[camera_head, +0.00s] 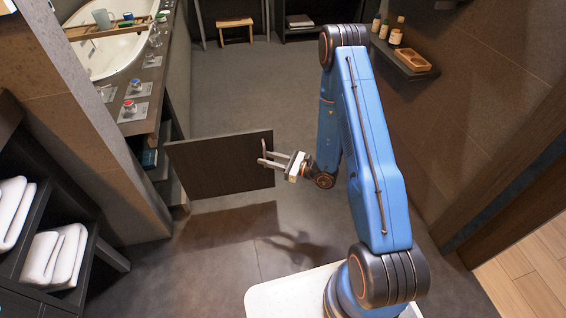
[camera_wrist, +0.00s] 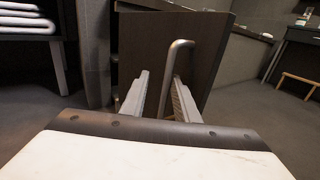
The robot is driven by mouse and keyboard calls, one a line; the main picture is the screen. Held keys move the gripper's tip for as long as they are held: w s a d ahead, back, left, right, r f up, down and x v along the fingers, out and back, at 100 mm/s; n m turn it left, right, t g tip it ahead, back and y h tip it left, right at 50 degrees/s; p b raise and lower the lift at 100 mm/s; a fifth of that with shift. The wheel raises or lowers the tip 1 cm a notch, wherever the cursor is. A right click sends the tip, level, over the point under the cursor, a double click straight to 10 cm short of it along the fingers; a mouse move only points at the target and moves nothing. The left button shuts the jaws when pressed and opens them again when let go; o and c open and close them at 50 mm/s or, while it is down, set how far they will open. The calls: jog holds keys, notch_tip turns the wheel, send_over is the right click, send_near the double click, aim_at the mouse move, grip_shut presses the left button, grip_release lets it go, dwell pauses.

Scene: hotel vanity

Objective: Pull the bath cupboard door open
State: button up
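The bath cupboard door (camera_head: 222,165) is a dark flat panel standing well out from the vanity, swung open into the room. It also shows in the wrist view (camera_wrist: 200,62), with a metal bar handle (camera_wrist: 167,85) on its face. The handle also shows near the door's free edge in the head view (camera_head: 264,147). My gripper (camera_head: 272,158) is at the handle with its two fingers apart. In the wrist view, the handle bar stands between the fingers (camera_wrist: 161,82), with a clear gap on its left. Contact with the right finger cannot be told.
The vanity counter (camera_head: 146,98) with a bathtub (camera_head: 112,52) behind is at the left. A towel shelf (camera_head: 88,255) stands at the near left. A wall shelf (camera_head: 398,62) with bottles is at the right. The floor (camera_head: 235,85) beyond the door is clear.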

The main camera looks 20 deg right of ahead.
jog(key=v, duration=1.7)
jog(key=s+a+r+n+g+h, duration=0.1)
jog(key=s+a+r+n+g, duration=0.3)
jog(key=r, duration=0.3)
jog(key=s+a+r+n+g, duration=0.2)
jog(key=s+r+n+g, duration=0.3)
jog(key=r, duration=0.3)
jog(key=s+a+r+n+g+h, duration=0.1)
jog(key=s+a+r+n+g, duration=0.3)
jog(key=r+n, duration=0.25)
jog(key=s+d+r+n+t+h, duration=0.3)
jog(key=s+d+r+n+h, duration=0.2)
jog(key=s+r+h, duration=0.1)
jog(key=s+d+r+n+t+h, duration=0.4)
jog(key=s+r, duration=0.4)
jog(key=r, duration=0.2)
jog(key=d+h, duration=0.1)
jog(key=h, duration=0.1)
jog(key=shift+r+n+h, duration=0.3)
jog(key=shift+r+n, duration=0.05)
